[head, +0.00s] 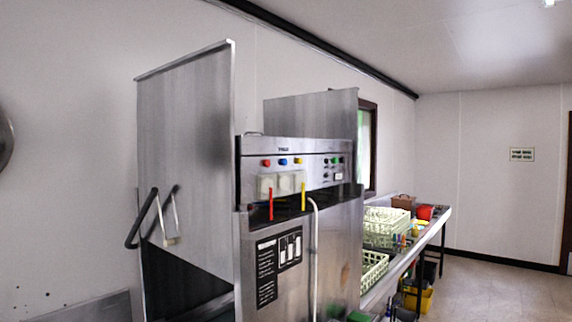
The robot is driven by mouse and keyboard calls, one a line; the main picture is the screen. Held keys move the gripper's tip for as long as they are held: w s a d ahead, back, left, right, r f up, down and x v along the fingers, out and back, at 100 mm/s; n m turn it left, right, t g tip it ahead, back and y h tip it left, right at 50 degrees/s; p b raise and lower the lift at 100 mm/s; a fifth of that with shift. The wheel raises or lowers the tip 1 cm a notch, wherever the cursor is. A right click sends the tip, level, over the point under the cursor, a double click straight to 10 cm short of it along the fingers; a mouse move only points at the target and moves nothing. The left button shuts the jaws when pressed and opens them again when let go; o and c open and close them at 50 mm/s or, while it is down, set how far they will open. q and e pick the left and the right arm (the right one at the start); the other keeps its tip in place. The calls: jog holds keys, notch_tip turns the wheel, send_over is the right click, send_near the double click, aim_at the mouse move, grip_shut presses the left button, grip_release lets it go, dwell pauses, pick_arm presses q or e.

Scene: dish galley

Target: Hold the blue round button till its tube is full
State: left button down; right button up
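The blue round button (283,162) is on the front panel (322,150) of a steel dish machine, between a red button (266,163) and a yellow button (299,161). Pale square blocks (265,185) sit below the buttons. A red upright tube (271,204) and a yellow upright tube (303,196) show below the blocks. No blue column can be made out between them. Neither of my grippers is in view, and nothing touches the blue button.
The steel machine (190,130) stands against the wall, with a black bar handle (141,218) at its left. A pale hose (316,255) runs down its front. A counter with pale dish racks (385,228) extends behind at right. The floor (500,285) at right is clear.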

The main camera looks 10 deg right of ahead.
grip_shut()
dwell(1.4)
